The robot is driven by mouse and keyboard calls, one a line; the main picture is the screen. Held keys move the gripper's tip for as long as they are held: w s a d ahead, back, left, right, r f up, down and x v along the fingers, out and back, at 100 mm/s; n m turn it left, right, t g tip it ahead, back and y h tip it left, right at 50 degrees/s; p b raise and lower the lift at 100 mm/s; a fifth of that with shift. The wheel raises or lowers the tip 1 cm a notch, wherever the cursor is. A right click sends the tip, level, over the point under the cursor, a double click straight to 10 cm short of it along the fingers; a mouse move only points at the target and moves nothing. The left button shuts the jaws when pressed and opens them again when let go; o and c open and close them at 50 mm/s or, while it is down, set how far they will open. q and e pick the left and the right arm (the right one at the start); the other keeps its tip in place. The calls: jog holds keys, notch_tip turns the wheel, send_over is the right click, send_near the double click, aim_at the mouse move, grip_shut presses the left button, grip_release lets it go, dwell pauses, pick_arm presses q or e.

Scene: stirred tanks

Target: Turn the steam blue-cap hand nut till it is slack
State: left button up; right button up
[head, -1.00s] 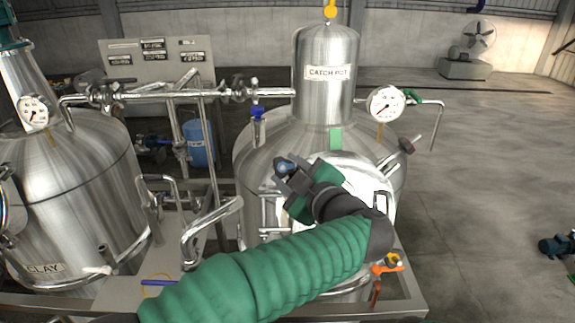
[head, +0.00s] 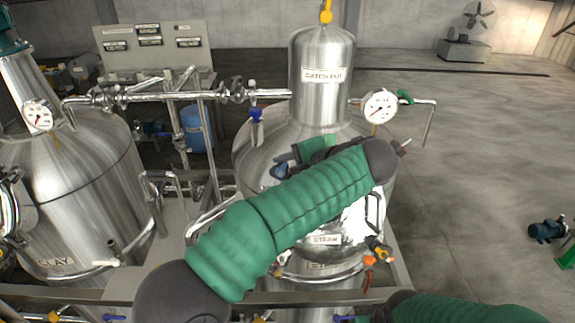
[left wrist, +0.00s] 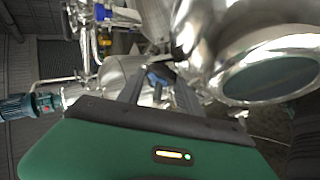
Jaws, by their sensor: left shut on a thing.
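The blue-cap hand nut (head: 279,171) is on the upper left of the catch pot vessel (head: 262,140), mostly covered by my gripper in the head view. In the left wrist view the blue cap (left wrist: 158,79) shows between the fingertips.
A pressure gauge (head: 380,106) and bent pipe stand right of the catch pot neck. The clay tank (head: 70,190) stands further left. A frame rail (head: 300,297) runs in front.

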pick_arm(q)
jog(key=shift+n+g+h+p, duration=0.4)
jog(key=shift+n+g+p, duration=0.1)
jog(key=shift+n, duration=0.6)
jog(key=shift+f, duration=0.1)
jog(key=o, duration=1.1)
jog(key=shift+o, duration=1.3)
jog(key=shift+w, duration=0.2)
jog(key=p+v, duration=0.2)
jog(key=v, duration=1.5)
